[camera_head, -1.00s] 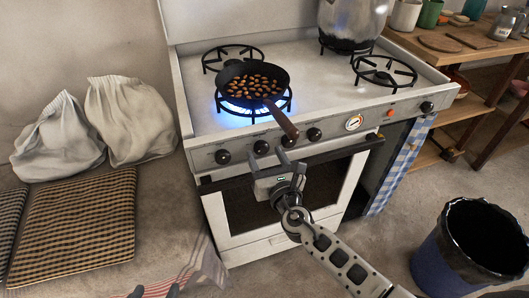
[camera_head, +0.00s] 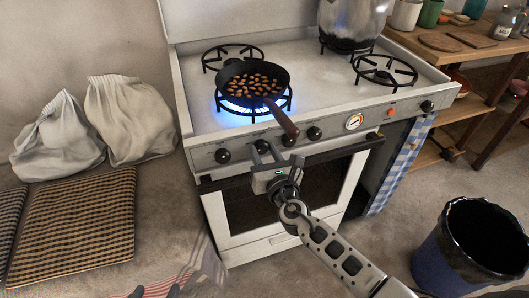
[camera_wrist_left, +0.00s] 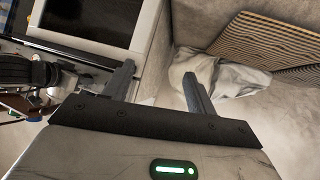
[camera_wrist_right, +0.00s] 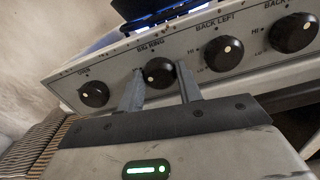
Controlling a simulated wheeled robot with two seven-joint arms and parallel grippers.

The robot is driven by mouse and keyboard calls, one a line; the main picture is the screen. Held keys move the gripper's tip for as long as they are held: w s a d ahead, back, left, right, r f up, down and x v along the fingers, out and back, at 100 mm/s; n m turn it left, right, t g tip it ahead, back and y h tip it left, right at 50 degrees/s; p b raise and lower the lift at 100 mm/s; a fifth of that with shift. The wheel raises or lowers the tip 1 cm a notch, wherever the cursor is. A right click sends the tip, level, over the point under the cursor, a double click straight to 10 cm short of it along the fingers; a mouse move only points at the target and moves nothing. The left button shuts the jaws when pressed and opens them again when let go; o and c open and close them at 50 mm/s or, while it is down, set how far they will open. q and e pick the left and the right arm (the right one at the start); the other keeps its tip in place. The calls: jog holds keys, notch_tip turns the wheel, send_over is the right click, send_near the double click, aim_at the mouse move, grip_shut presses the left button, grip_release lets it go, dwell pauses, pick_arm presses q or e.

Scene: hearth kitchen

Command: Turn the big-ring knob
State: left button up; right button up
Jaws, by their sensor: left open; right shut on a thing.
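The big-ring knob (camera_wrist_right: 159,73) is a black round knob with a white mark, under the label BIG RING on the stove's front panel. In the head view it is the second knob (camera_head: 261,146) from the left. My right gripper (camera_wrist_right: 161,76) is shut on it, one finger at each side; it also shows in the head view (camera_head: 265,153). My left gripper (camera_wrist_left: 157,72) is open and empty, away from the stove panel. Only its fingertips show at the bottom edge of the head view (camera_head: 154,292).
A pan (camera_head: 231,73) of brown nuts sits over a blue flame (camera_head: 233,106), its handle (camera_head: 284,122) reaching over the panel near my right gripper. Neighbouring knobs (camera_wrist_right: 93,94) (camera_wrist_right: 230,52) stand close on both sides. A large pot (camera_head: 350,20) is at the back.

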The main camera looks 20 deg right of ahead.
pick_arm(q)
jog(key=shift+f, duration=0.15)
pick_arm(e)
jog(key=shift+f, duration=0.1)
jog(key=shift+m+b, duration=0.55)
jog(key=shift+m, duration=0.35)
jog(key=shift+m+b, duration=0.45)
jog(key=shift+m, duration=0.35)
jog(key=m+b, duration=0.1)
jog(key=m, duration=0.1)
jog(key=shift+m, duration=0.3)
jog(key=m+b, duration=0.1)
jog(key=m, duration=0.1)
jog(key=shift+m, duration=0.4)
jog(key=shift+m+b, duration=0.55)
jog(key=shift+m, duration=0.65)
pick_arm(q)
jog(key=shift+w+d+f+t+h+b, duration=0.1)
jog(key=shift+d+f+t+h+b, duration=0.1)
jog(key=shift+f, duration=0.25)
jog(key=shift+w+d+f+t+h+b, duration=0.1)
jog(key=shift+f+t, duration=0.1)
jog(key=shift+f, duration=0.25)
pick_arm(e)
jog(key=shift+m, duration=1.1)
pick_arm(q)
jog(key=shift+s, duration=0.1)
